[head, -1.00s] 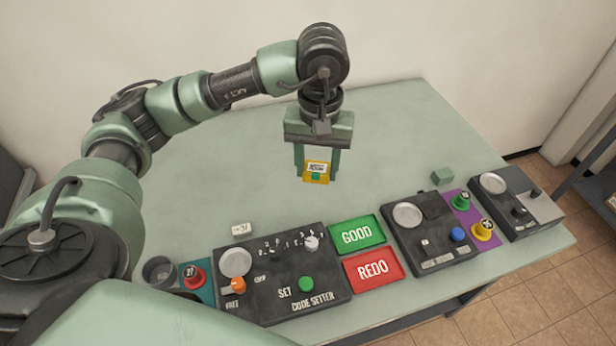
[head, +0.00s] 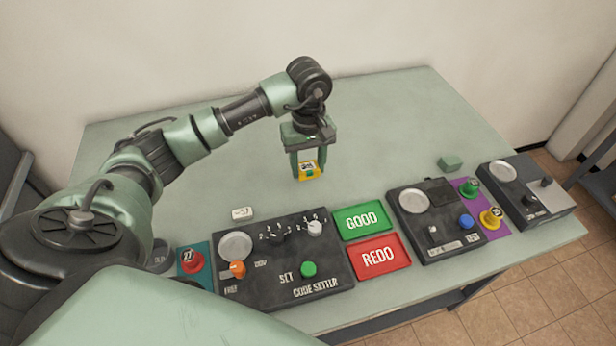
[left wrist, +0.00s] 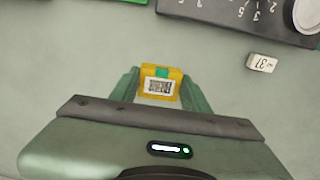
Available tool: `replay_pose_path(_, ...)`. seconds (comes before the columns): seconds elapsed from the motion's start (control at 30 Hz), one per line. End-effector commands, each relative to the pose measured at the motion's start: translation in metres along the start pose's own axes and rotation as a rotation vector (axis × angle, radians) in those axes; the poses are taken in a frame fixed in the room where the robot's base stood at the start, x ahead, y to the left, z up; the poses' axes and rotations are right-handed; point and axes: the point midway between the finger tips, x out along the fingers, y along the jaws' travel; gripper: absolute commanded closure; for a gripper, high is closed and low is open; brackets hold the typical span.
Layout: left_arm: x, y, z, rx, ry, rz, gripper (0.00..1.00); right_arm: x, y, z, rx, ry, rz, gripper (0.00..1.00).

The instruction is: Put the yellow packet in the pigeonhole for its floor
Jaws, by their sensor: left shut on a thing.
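The yellow packet (head: 308,170) has a white printed label and a green patch. It also shows in the left wrist view (left wrist: 160,74), label facing the camera. My left gripper (head: 308,172) is shut on the yellow packet, pointing down over the table behind the code setter. I cannot tell how far the packet is above the table. No pigeonhole shows in these views. My right gripper is not in view.
The code setter box (head: 283,262), green GOOD tray (head: 362,220), red REDO tray (head: 380,258) and two more dark devices (head: 436,220) (head: 526,195) line the table's front. A white tag (head: 242,214) and green block (head: 451,164) lie behind them. The table's back is clear.

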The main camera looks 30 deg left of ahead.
Motion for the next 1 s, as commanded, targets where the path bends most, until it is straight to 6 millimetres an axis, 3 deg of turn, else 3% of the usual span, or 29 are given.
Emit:
replay_pose_path(0.27, 0.023, 0.0, 0.0, -0.001, -0.001, -0.001, 1.0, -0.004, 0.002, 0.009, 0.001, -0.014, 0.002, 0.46)
replay_pose_path(0.5, 0.054, 0.0, 0.0, 0.0, 0.0, 0.001, 1.0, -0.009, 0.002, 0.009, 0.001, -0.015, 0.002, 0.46)
replay_pose_path(0.87, 0.06, 0.001, -0.001, 0.0, 0.002, 0.001, 1.0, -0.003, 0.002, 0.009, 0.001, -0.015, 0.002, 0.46)
replay_pose_path(0.9, 0.059, 0.001, -0.001, 0.0, 0.001, 0.001, 0.48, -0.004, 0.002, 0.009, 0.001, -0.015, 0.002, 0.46)
replay_pose_path(0.97, 0.058, 0.0, 0.0, 0.0, 0.001, 0.001, 0.32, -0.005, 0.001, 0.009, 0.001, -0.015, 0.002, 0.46)
replay_pose_path(1.0, 0.058, 0.001, 0.0, 0.0, 0.001, 0.001, 0.32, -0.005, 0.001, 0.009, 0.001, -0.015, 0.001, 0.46)
